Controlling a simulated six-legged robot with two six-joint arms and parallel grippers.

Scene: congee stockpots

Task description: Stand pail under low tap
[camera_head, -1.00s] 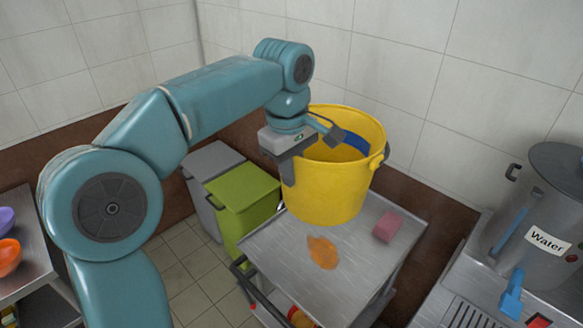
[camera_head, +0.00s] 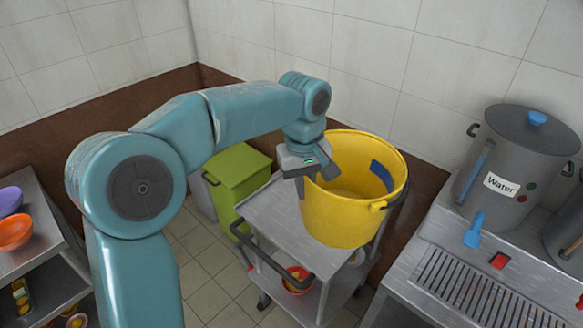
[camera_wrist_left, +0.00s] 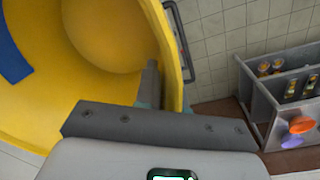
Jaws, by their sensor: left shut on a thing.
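A yellow pail (camera_head: 350,212) with a blue patch inside hangs in my left gripper (camera_head: 318,168), which is shut on its rim. The pail appears upright, over or in front of the steel cart; its exact height above the cart top is hard to tell. In the left wrist view the pail's inside (camera_wrist_left: 110,35) fills the left, with the rim beside the jaw. The blue low tap (camera_head: 474,232) is on the front of the grey stockpot (camera_head: 515,160) labelled "Water", to the pail's right and apart from it. My right gripper is out of view.
The steel cart (camera_head: 272,215) has a dark handle and items on its lower shelf. A slotted drain grate (camera_head: 465,285) lies on the counter in front of the stockpot. A green bin (camera_head: 240,180) stands at the wall. A shelf with bowls (camera_head: 14,232) is at left.

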